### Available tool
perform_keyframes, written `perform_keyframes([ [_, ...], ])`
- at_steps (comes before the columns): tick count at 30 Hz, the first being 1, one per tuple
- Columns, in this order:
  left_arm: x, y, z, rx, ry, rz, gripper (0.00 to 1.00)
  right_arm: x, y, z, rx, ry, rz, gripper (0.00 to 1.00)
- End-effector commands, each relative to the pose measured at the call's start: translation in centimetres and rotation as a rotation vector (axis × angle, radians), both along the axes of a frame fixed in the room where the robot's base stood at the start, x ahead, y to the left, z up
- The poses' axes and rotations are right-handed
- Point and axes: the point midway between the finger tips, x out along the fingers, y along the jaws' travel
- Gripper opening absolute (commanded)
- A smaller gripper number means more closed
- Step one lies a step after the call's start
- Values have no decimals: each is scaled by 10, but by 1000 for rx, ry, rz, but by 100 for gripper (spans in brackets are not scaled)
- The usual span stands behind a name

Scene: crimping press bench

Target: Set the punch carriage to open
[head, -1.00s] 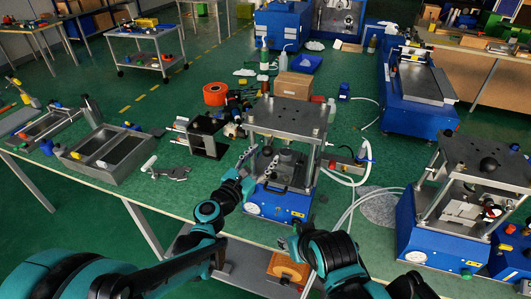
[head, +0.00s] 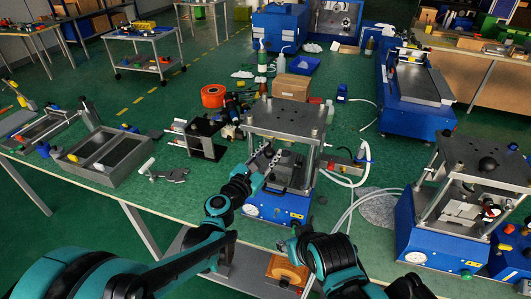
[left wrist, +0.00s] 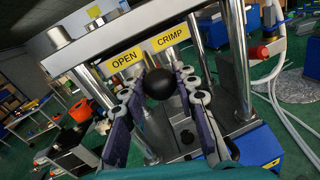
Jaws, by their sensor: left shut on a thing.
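The crimping press (head: 286,116) with a grey top plate and blue base stands at the middle of the bench. My left gripper (head: 272,162) reaches into its frame from the front left. In the left wrist view its two padded fingers (left wrist: 160,100) are shut on a black ball knob (left wrist: 160,84) of the punch carriage. Behind the knob are a yellow OPEN label (left wrist: 126,60) on the left and a yellow CRIMP label (left wrist: 170,38) on the right. The knob shows between the two labels. My right gripper (head: 290,246) is low in front of the bench, away from the press; its fingers are unclear.
A second press (head: 470,190) stands to the right, with pale hoses (head: 350,208) between. A two-compartment grey tray (head: 104,158) and a black stand (head: 205,135) are to the left. Steel posts (left wrist: 238,60) rise close around my left gripper.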

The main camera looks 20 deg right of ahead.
Motion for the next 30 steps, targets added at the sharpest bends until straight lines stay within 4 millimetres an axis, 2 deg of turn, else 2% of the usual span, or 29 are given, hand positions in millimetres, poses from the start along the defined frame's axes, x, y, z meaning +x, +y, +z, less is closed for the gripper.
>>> perform_keyframes([
  [3, -17, -25, 0, -1, 1, -9, 0, 0, 0, -1, 0, 0, 0, 40],
  [7, -29, -43, 0, 0, 1, -7, 0, 0, 0, -2, 0, 0, 0, 40],
  [18, -34, -50, 0, 0, 1, -7, 0, 0, 0, -2, 0, 0, 0, 40],
  [19, -34, -50, 0, 0, 1, -7, 34, 0, 0, -2, 0, 0, 0, 40],
  [21, -34, -50, 0, 0, 1, -7, 51, 0, 0, -2, 0, 0, 0, 40],
  [30, -34, -48, 0, -1, 0, -3, 51, 0, 0, -2, 0, 0, 0, 40],
])
